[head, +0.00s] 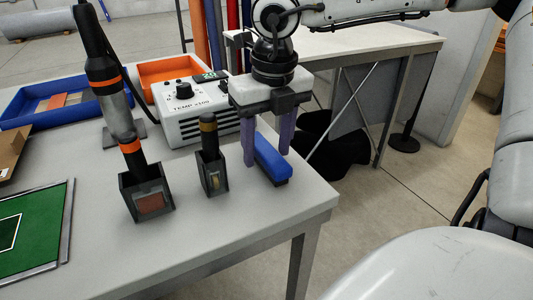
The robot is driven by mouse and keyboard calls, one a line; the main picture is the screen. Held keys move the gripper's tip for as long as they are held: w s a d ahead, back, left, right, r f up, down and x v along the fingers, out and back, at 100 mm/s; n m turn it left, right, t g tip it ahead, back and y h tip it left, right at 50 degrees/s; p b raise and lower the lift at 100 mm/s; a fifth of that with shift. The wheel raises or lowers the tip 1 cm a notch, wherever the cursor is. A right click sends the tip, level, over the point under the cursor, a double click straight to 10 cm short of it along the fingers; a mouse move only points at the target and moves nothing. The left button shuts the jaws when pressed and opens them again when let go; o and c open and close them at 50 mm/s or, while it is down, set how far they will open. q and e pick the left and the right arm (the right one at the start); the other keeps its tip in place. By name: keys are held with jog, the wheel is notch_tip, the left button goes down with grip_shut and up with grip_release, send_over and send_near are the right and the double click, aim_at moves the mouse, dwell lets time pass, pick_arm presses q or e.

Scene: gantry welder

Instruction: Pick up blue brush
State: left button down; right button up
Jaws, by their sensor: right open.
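The blue brush (270,160) lies on the light grey table near its right edge, blue body up with a dark strip along its lower edge. My right gripper (267,154) points down over it, with its two purple fingers apart. One finger is on the left side of the brush and the other is at its right far end. I cannot tell whether the fingers touch it. My left gripper is not in view.
Just left of the brush stands a small dark holder (214,181) with a black-handled tool, then a larger holder (147,199). A white control box (190,118) sits behind. A green board (30,235) lies at front left. The table's front middle is clear.

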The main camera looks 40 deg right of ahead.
jog(key=shift+w+f, duration=0.1)
jog(key=shift+f, duration=0.4)
jog(key=c, duration=1.2)
jog(key=shift+o, duration=0.2)
jog(key=shift+r, duration=0.1)
